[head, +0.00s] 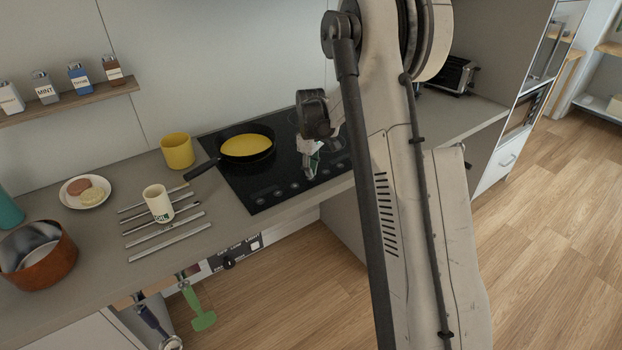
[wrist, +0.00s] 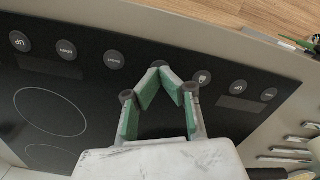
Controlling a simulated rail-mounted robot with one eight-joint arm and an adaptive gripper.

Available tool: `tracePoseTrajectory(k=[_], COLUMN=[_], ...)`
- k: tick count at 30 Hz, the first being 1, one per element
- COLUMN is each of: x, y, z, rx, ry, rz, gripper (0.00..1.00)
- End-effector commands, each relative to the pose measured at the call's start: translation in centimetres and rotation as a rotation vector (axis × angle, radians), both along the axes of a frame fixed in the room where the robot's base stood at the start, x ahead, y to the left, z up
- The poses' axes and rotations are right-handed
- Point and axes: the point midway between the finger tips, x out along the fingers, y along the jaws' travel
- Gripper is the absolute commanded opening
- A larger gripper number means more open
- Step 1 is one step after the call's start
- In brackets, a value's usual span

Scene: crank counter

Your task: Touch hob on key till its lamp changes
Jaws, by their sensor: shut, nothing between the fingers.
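The black glass hob (head: 238,178) is set in the counter, with a row of round grey touch keys along its front edge. In the wrist view the hob (wrist: 90,90) shows the keys upside down, including a left-end key (wrist: 19,41) and a key just right of the fingertips (wrist: 203,77). Most labels are too small to read, so I cannot tell which is the on key. My gripper (wrist: 159,66) is shut and empty, its tips over the middle of the key row. In the head view my gripper (head: 309,176) is low over the front edge. I cannot tell whether it touches the glass. No lit lamp is discernible.
A black pan (head: 273,154) with yellow contents sits on the hob's back left. Left of it are a yellow canister (head: 177,151), a white mug (head: 158,204), metal bars, a plate (head: 68,203) and a copper pot (head: 62,267). Utensils hang below the counter front.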

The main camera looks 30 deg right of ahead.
Motion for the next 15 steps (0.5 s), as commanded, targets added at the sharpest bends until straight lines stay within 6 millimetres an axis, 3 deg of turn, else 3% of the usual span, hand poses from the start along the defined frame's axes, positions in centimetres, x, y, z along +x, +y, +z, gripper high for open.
tracePoseTrajectory(k=[15], x=[0.0], y=[0.0], z=[-0.48], rx=[0.0], ry=[0.0], rz=[0.0], gripper=[0.0])
